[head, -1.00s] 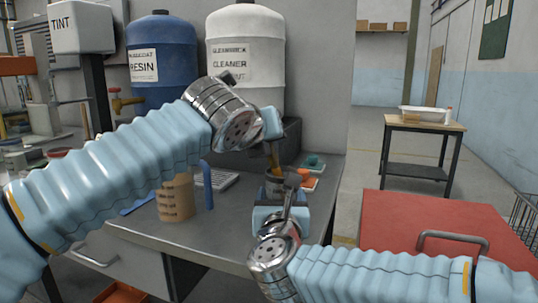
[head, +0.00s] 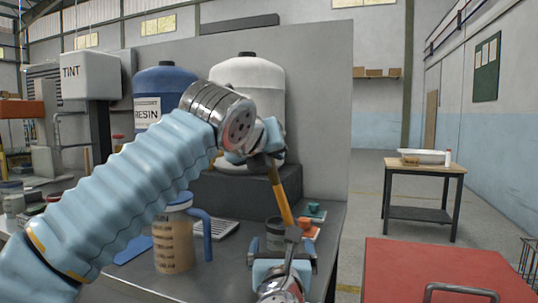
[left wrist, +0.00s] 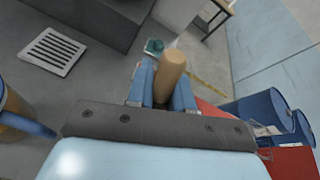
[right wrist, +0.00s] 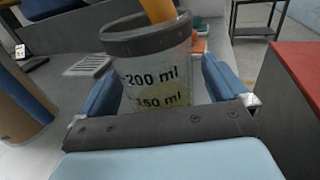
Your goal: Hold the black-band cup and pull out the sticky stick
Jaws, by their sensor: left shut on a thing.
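The cup with the dark band at its rim (right wrist: 150,75) stands between the fingers of my right gripper (right wrist: 160,95) in the right wrist view. A narrow gap shows at its right side, so the fingers look open around it. In the head view the cup (head: 275,235) is just beyond my right gripper (head: 283,262). The orange-tan stick (head: 281,197) slants down from my left gripper (head: 268,148) toward the cup. My left gripper is shut on its upper part; the stick's end (left wrist: 172,70) shows between the blue fingers. Its lower end is hidden at the cup.
A tan jug with a blue handle (head: 173,240) stands left of the cup on the grey bench. A white grate (head: 215,232) lies beside it. Resin (head: 165,90) and white (head: 248,85) tanks stand behind. A red surface (head: 430,268) is at the right.

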